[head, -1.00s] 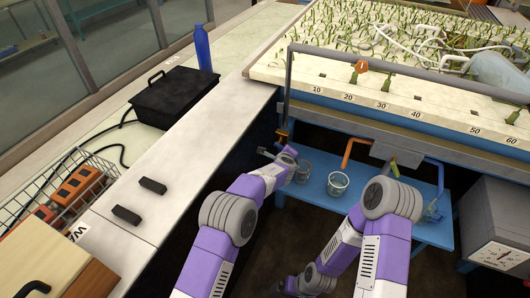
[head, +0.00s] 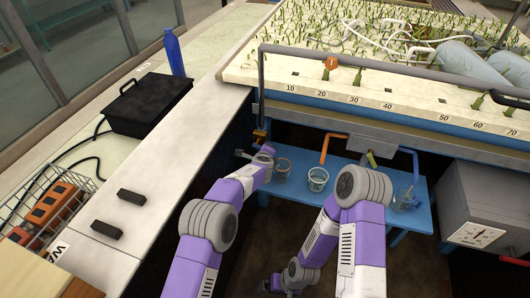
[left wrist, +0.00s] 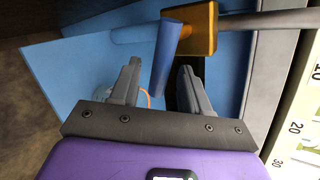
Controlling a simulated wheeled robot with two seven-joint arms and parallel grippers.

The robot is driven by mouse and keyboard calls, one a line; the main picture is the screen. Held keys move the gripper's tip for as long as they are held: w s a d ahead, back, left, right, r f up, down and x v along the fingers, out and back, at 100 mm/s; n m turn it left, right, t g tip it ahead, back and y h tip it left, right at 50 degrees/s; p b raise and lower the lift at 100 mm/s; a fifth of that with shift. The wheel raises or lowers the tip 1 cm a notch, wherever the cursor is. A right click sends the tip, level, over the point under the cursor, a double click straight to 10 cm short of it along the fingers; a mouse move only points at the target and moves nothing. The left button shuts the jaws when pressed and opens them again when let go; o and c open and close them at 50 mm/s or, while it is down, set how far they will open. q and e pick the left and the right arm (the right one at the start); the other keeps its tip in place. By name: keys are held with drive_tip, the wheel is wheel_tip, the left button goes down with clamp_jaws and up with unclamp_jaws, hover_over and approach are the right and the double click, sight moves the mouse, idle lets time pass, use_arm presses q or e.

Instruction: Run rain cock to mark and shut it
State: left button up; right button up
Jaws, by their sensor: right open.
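The brass-coloured cock (head: 259,136) is at the foot of the grey pipe (head: 262,85) at the left corner of the planted bed. It shows large in the left wrist view (left wrist: 203,28), with its blue handle (left wrist: 167,50). My left gripper (head: 258,153) is just below the cock. In the left wrist view its two fingers (left wrist: 158,75) are apart, with the handle's end between them; I cannot tell whether they touch it. My right gripper (head: 274,285) is low near the floor, open, away from the cock. No mark is readable on the glasses.
On the blue low bench (head: 338,195) stand a glass with an orange rim (head: 283,170), a clear beaker (head: 317,179) and another glass (head: 404,198). A grey box with a dial (head: 480,210) is at right.

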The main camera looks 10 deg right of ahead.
use_arm(q)
drive_tip(key=b+v, duration=0.3)
drive_tip(key=v, duration=0.4)
drive_tip(key=shift+s+r, duration=0.15)
drive_tip(key=shift+s, duration=0.1)
drive_tip(key=shift+a, duration=0.1)
idle(0.5)
